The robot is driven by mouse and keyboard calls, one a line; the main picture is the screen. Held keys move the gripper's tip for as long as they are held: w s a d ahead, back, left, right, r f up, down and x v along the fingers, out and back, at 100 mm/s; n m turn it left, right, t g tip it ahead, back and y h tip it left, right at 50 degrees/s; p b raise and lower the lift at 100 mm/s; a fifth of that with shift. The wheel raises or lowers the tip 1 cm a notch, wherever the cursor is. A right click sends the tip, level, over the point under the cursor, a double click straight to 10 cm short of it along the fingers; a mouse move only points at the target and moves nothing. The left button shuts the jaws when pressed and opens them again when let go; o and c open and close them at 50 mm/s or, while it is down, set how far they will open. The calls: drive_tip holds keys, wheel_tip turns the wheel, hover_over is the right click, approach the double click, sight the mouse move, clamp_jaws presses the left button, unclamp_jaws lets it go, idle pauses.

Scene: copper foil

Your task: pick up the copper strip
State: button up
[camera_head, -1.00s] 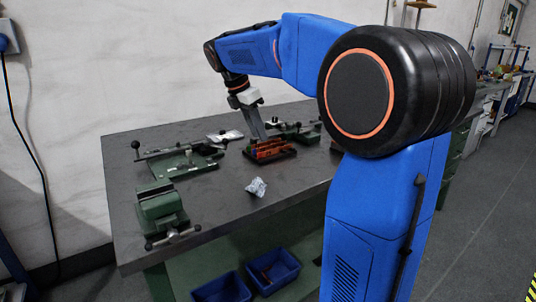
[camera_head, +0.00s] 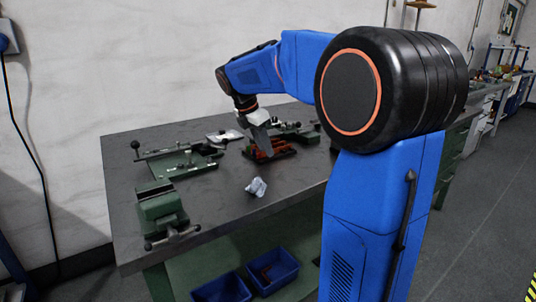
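My gripper (camera_head: 264,148) is at the middle of the workbench, pointing down over a reddish-orange rack (camera_head: 283,149) on a dark base. Its fingers cover part of the rack. At this size I cannot tell whether they touch anything or whether they are open or shut. I cannot make out a separate copper strip; the rack's reddish-orange parts are too small to tell apart. A crumpled silvery piece of foil (camera_head: 256,187) lies on the bench in front of the rack, apart from my gripper.
A green vise (camera_head: 160,211) stands at the bench's front left corner. A green fixture with a lever (camera_head: 184,160) is behind it. A pale flat item (camera_head: 224,136) lies farther back. Blue bins (camera_head: 274,270) sit below. The bench (camera_head: 215,203) is bare around the foil.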

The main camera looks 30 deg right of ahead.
clamp_jaws()
idle(1.3)
